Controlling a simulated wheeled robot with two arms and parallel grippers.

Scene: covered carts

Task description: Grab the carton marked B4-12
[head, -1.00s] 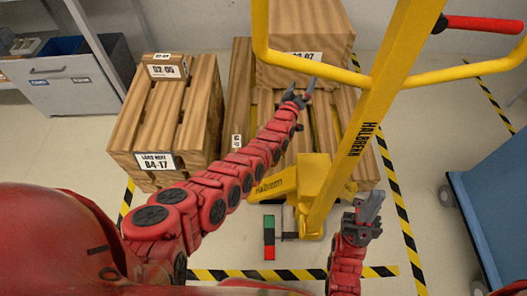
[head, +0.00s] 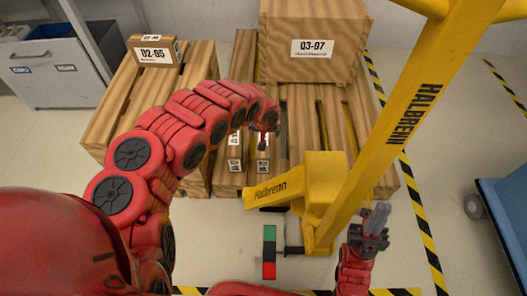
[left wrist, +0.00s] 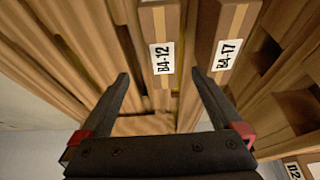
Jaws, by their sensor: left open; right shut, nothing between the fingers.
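The carton marked B4-12 (left wrist: 160,25) shows in the left wrist view as a narrow brown box with a tape strip and white label. A similar carton marked B4-17 (left wrist: 232,22) stands just to its right. My left gripper (left wrist: 160,78) is open, its fingertips on either side of the B4-12 carton's lower part; I cannot tell whether they touch it. In the head view my left gripper (head: 268,137) is small and partly hidden by its arm, near small labels I cannot read. My right gripper (head: 376,215) is shut and empty, right of the yellow pallet jack.
A large box marked Q3-07 (head: 312,30) stands on the slatted wood at the back. A small box marked D2-05 (head: 154,62) sits on the left wooden crate (head: 110,110). The yellow pallet jack (head: 325,180) stands close in front. A blue cart (head: 510,205) is at the right.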

